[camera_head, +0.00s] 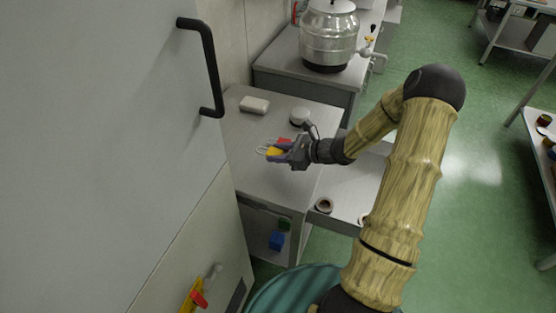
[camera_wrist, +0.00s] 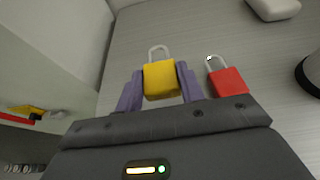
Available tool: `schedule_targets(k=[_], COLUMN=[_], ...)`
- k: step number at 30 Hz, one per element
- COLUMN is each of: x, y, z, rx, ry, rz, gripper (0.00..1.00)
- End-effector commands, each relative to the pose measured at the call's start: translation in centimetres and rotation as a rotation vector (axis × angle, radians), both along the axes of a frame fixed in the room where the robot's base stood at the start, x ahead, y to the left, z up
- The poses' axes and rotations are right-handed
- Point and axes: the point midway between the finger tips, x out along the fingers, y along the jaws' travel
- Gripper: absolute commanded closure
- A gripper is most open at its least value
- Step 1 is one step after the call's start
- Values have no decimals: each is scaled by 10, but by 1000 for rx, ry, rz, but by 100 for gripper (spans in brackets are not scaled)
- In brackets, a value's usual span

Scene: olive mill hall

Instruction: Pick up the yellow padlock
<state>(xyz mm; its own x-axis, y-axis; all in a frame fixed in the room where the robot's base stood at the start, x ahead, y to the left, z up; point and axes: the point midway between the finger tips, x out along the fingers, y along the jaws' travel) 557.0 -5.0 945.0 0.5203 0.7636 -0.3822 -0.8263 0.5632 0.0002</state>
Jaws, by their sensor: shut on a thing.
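The yellow padlock (camera_wrist: 160,82) is between the two purple fingers of my gripper (camera_wrist: 159,88) in the wrist view, its silver shackle pointing away from me. The fingers touch it on both sides, and the gripper is shut on it. In the head view the yellow padlock (camera_head: 274,152) shows at the fingertips of my gripper (camera_head: 279,155), over the grey table. I cannot tell whether it still touches the table top.
A red padlock (camera_wrist: 228,82) lies just right of my gripper. A large cabinet door with a black handle (camera_head: 212,70) stands close on the left.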

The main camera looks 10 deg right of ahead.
Motion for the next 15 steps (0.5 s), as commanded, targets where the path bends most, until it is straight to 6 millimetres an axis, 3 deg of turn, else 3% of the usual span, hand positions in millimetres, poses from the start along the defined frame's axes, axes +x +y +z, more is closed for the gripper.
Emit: schedule_targets(k=[7,15], x=[0,0], y=[0,0], z=[44,58], rx=[-4,0], ry=[-4,0], rz=[1,1], gripper=[87,87])
